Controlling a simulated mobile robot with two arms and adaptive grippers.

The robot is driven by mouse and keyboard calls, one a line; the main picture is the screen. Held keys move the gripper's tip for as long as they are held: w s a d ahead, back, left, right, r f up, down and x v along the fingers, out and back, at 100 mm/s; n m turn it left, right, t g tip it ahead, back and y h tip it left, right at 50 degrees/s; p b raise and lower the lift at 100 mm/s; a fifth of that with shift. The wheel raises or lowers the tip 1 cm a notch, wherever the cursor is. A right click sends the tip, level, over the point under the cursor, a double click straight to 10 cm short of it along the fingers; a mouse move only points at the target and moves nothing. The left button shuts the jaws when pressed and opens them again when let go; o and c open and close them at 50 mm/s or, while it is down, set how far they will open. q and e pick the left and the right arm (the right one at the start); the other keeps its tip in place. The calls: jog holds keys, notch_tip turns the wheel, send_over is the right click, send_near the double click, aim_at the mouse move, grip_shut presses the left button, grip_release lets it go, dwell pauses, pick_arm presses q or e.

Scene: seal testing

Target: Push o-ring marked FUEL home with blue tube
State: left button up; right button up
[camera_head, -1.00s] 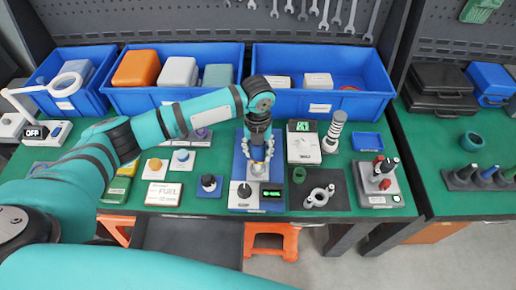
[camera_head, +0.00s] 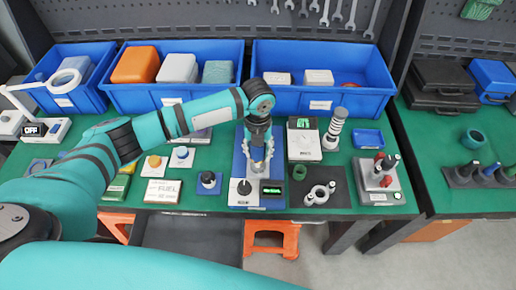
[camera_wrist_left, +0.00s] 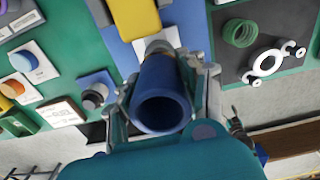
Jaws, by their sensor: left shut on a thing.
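My left gripper (camera_head: 258,162) points down over the blue test stand (camera_head: 240,168) in the head view. In the left wrist view its fingers are shut on the blue tube (camera_wrist_left: 160,92), whose open end faces the camera. The tube's far end meets a grey metal round part (camera_wrist_left: 160,47) on the stand; I cannot tell how tightly they touch. A white card reading FUEL (camera_head: 163,192) lies left of the stand. The o-ring itself cannot be made out, being hidden by the tube and fingers. My right gripper is not in view.
A dark-knobbed blue block (camera_head: 208,182) stands left of the stand. Blue bins (camera_head: 322,104) line the back.

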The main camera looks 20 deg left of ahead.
pick_arm(q)
jog(key=shift+s+f, duration=0.1)
jog(key=shift+f, duration=0.65)
jog(key=shift+f+b, duration=0.85)
jog(key=shift+f, duration=0.4)
jog(key=shift+r, duration=0.1)
notch_tip(320, 180, up, 9)
jog(key=p, duration=0.8)
jog(key=shift+p, duration=0.35)
